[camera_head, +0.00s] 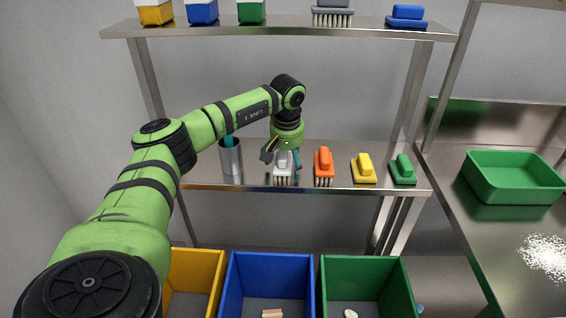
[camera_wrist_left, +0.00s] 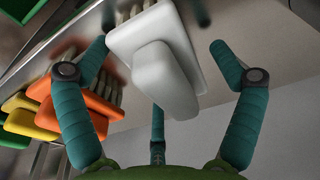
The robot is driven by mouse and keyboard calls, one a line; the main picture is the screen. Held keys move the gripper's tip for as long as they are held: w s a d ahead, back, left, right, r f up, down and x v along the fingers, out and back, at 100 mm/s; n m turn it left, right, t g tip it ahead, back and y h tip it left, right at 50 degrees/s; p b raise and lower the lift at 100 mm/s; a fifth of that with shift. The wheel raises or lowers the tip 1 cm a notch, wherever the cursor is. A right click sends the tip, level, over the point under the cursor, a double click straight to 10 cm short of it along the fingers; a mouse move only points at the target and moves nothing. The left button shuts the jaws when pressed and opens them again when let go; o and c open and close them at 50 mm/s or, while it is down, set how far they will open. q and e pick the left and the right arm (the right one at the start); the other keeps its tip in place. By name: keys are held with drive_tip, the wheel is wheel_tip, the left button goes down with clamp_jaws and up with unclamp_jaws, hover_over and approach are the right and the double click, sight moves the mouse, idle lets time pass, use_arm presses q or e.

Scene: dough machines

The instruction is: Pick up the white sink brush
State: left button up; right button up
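The white sink brush (camera_head: 283,165) stands on the lower steel shelf, bristles down, at the left end of a row of brushes. My left gripper (camera_head: 282,157) is right above and around it, coming from over the shelf. In the left wrist view the white brush (camera_wrist_left: 160,65) lies between the spread teal fingers of the left gripper (camera_wrist_left: 158,60), with small gaps at its sides. The gripper is open and does not appear to hold it. My right gripper is out of view.
An orange brush (camera_head: 324,166), a yellow brush (camera_head: 364,169) and a green brush (camera_head: 403,169) stand to the right. A metal cup (camera_head: 231,158) is close on the left. An upper shelf (camera_head: 290,32) is above, coloured bins (camera_head: 268,262) below.

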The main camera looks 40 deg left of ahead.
use_arm(q)
drive_tip(key=c, duration=0.6)
drive_tip(key=shift+c, duration=0.9)
drive_tip(key=shift+w+r, duration=0.1)
drive_tip(key=shift+r, duration=0.5)
wheel_tip(320, 180, up, 3)
drive_tip(key=shift+f+b, duration=0.1)
drive_tip(key=shift+b, duration=0.35)
drive_tip(key=s+d+r, duration=0.1)
drive_tip(key=d+r, duration=0.1)
drive_tip(key=d, duration=0.1)
drive_tip(key=s+d+r+b, duration=0.1)
drive_tip(key=s+d+r, duration=0.1)
drive_tip(key=d, duration=0.2)
drive_tip(key=s+d+r+b, duration=0.1)
drive_tip(key=d+r, duration=0.2)
drive_tip(key=shift+s+d, duration=0.25)
drive_tip(key=shift+d, duration=0.15)
drive_tip(key=o, duration=0.6)
drive_tip(key=c, duration=0.4)
drive_tip(key=shift+c, duration=0.2)
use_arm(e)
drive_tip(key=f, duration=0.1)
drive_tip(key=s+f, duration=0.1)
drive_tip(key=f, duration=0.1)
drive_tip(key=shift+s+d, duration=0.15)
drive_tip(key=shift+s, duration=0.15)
